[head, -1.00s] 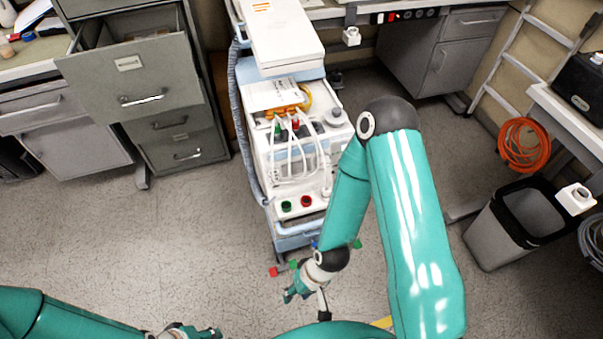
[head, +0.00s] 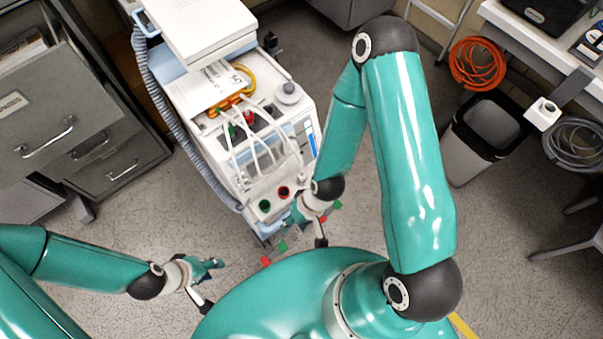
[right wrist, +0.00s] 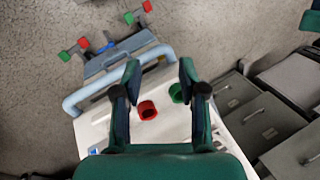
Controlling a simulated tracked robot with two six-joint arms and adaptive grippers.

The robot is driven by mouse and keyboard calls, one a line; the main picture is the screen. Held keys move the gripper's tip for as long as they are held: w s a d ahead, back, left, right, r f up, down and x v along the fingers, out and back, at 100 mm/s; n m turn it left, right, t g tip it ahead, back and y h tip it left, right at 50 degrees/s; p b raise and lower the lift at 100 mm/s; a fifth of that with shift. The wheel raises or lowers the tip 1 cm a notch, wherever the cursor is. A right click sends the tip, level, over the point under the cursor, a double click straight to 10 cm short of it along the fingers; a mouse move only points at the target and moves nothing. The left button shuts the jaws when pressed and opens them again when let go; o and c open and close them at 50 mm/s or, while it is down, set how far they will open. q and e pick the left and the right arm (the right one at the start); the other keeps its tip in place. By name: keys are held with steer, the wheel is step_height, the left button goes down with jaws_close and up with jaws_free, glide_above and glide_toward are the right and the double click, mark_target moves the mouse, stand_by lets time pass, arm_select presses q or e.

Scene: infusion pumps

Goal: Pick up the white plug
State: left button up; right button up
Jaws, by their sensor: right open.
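I cannot clearly single out a loose white plug. Several white cables with slim ends (head: 262,150) hang over the front of a white pump cart (head: 302,106). A small white socket-like block (head: 543,113) is at the edge of the right table. My right gripper (head: 296,213) is at the cart's lower front. In the right wrist view its open fingers (right wrist: 158,76) are above the cart's white panel, with a red knob (right wrist: 147,110) and a green knob (right wrist: 177,92) between them in the picture. My left gripper (head: 215,268) is over the floor, left of the cart's front; its jaw state is unclear.
Grey drawer cabinets (head: 55,120) stand left of the cart, the top drawer pulled out. A ribbed grey hose (head: 185,135) runs down the cart's left side. A bin (head: 482,135) and an orange cable coil (head: 478,63) are at right. Floor between cabinet and cart is clear.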

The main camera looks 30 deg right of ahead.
steer(key=shift+a, duration=0.2)
steer(key=o, duration=0.3)
step_height(320, 180, up, 12)
steer(key=h+b, duration=0.4)
steer(key=b, duration=1.1)
glide_above(302, 172)
steer(key=shift+m+g, duration=0.3)
steer(key=shift+m, duration=0.1)
steer(key=f, duration=0.5)
steer(key=f+b, duration=0.1)
steer(key=f, duration=0.3)
steer(key=shift+s+d+f, duration=0.15)
steer(key=shift+d+f, duration=0.05)
steer(key=shift+f, duration=0.2)
steer(key=shift+a+f+b, duration=0.15)
steer(key=shift+f+b, duration=0.2)
steer(key=shift+f, duration=1.15)
steer(key=shift+a+f+b, duration=0.1)
steer(key=shift+f+b, duration=0.2)
steer(key=shift+f, duration=1.15)
